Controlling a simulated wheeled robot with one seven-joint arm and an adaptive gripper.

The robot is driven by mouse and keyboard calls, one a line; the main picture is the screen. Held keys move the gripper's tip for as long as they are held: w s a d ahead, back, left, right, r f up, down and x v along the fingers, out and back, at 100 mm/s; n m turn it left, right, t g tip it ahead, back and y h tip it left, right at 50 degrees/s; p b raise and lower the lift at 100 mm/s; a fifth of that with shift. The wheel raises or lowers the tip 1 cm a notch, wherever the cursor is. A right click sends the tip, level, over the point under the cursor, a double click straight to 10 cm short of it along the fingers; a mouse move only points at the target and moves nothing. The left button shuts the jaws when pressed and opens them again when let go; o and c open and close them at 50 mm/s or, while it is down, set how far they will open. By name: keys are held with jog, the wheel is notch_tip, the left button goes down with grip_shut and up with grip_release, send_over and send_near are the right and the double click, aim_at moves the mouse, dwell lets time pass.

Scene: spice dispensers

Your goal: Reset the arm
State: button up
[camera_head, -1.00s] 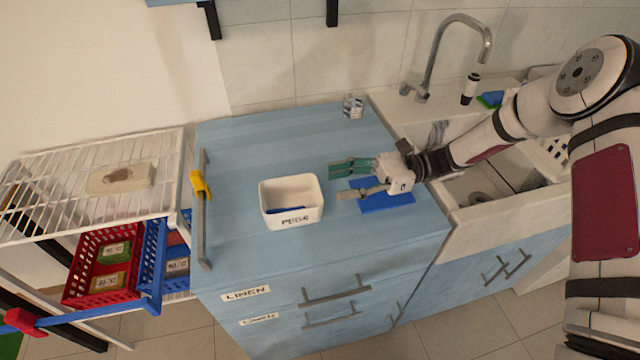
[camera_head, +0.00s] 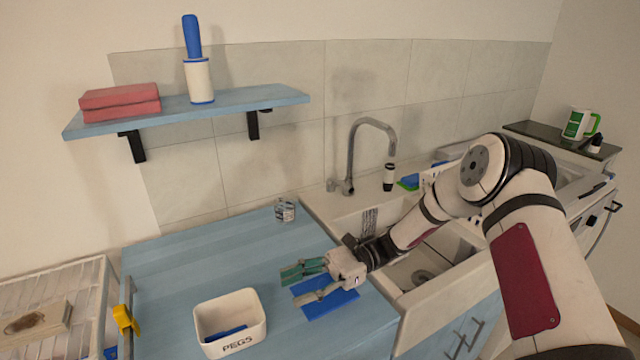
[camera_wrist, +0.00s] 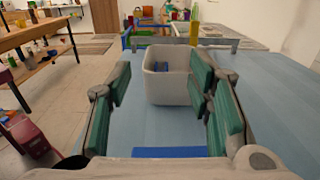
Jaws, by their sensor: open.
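My gripper (camera_head: 308,283) is open and empty in the head view, held low over the blue countertop (camera_head: 180,262). Its green-padded fingers point left, toward the white box labelled PEGS (camera_head: 231,324). Part of a flat blue piece (camera_head: 336,303) shows beneath the gripper. In the wrist view, the PEGS box (camera_wrist: 167,88) appears beyond and between the two spread fingers, with something blue inside. Nothing is between the finger pads. My arm reaches in from the right, across the sink.
A small patterned cup (camera_head: 285,211) stands at the counter's back. The sink (camera_head: 425,262) and tall faucet (camera_head: 352,150) are right of the counter. A blue wall shelf (camera_head: 190,108) holds red folded cloths (camera_head: 120,102) and a lint roller (camera_head: 199,75). A yellow clip (camera_head: 125,320) sits on the left rail.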

jog(key=s+d+r+n+t+h, duration=0.6)
jog(key=s+d+r, duration=0.4)
jog(key=d, duration=0.3)
jog(key=s+d+r+n+t+h, duration=0.5)
jog(key=s+d+r+t+h, duration=0.2)
jog(key=s+d+r+h, duration=0.2)
jog(key=s+d+r, duration=0.2)
jog(key=s+d, duration=0.1)
jog(key=shift+d+n+t+h, duration=0.3)
jog(key=shift+d+n, duration=0.05)
jog(key=shift+n, duration=0.05)
jog(key=shift+c, duration=0.6)
